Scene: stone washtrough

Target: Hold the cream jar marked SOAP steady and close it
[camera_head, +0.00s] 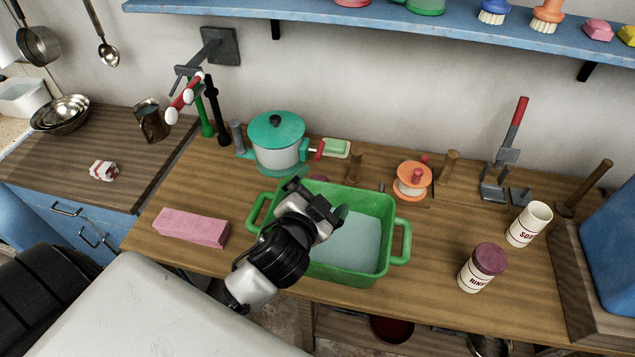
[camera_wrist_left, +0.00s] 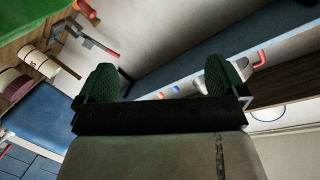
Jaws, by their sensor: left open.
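The cream jar marked SOAP (camera_head: 529,225) stands at the right of the wooden counter in the head view. Its top looks cream and bare, with no lid on it. My left gripper (camera_head: 318,199) is open and empty above the green basin, well to the left of the jar. In the left wrist view its two green-padded fingers (camera_wrist_left: 162,79) are spread with nothing between them. A small maroon thing (camera_head: 319,178) lies behind the basin, mostly hidden; I cannot tell if it is a lid. My right gripper is not in view.
A similar cream jar (camera_head: 475,278) with a maroon lid stands in front and left of the SOAP jar. The green basin (camera_head: 402,241) holds water. An orange-and-white spool (camera_head: 412,181), wooden pegs and a metal stand (camera_head: 494,190) line the back. Counter between basin and jars is clear.

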